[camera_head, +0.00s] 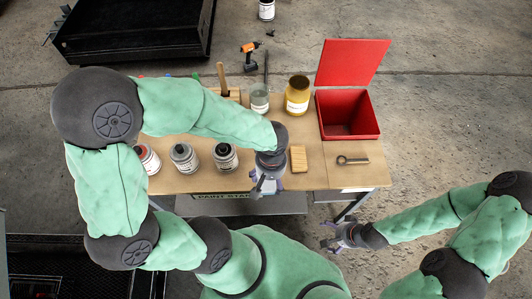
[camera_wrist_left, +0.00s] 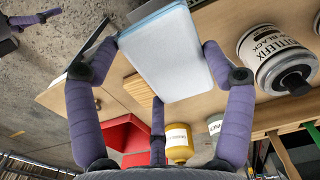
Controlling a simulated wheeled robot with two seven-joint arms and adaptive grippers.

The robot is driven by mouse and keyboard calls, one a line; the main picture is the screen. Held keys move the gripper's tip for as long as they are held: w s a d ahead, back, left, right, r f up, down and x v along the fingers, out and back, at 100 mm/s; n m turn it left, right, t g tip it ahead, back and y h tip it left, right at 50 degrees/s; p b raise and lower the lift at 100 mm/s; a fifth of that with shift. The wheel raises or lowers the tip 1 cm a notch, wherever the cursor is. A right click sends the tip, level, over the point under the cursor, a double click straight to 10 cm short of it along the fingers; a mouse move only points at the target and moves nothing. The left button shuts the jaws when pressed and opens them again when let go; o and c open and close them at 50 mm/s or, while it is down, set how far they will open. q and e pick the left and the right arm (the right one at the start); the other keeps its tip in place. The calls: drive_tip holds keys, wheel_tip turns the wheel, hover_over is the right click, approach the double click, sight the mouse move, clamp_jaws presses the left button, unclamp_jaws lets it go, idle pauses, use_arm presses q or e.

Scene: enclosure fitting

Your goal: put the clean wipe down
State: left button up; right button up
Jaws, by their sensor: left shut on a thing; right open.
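The clean wipe (camera_wrist_left: 168,55) is a pale blue-white folded pad in the left wrist view. My left gripper (camera_wrist_left: 160,72) is shut on it, with purple fingers at its left and right edges. In the head view my left gripper (camera_head: 266,183) hangs over the front edge of the wooden table (camera_head: 320,178), and the wipe is mostly hidden there. My right gripper (camera_head: 338,238) is open and empty, in front of the table's right part and apart from it. It also shows in the left wrist view (camera_wrist_left: 32,20).
An open red bin (camera_head: 347,112) stands at the back right. A tan ribbed block (camera_head: 298,160) and a metal ring tool (camera_head: 352,160) lie in front. Several cans, including a yellow tin (camera_head: 298,95), stand on the table. Bare wood shows between block and tool.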

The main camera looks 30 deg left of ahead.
use_arm(q)
drive_tip(key=w+a+f+b, duration=0.1)
drive_tip(key=w+a+f, duration=0.1)
drive_tip(key=w+f, duration=0.1)
drive_tip(key=w+a+f+b, duration=0.1)
drive_tip(key=w+a+f, duration=0.1)
drive_tip(key=w+f, duration=0.1)
drive_tip(key=w+a+f+b, duration=0.2)
drive_tip(key=w, duration=0.2)
drive_tip(key=shift+w+a+f, duration=0.2)
drive_tip(key=shift+w+f, duration=0.2)
drive_tip(key=shift+w+a+f, duration=0.15)
drive_tip(key=shift+w+f, duration=0.1)
drive_tip(key=shift+f, duration=0.15)
wheel_tip(320, 180, down, 3)
drive_tip(key=shift+w+f+b, duration=0.15)
drive_tip(key=shift+f+b, duration=0.05)
drive_tip(key=shift+b, duration=0.9)
drive_tip(key=shift+r, duration=0.1)
drive_tip(key=shift+f, duration=0.2)
drive_tip(key=o, duration=0.8)
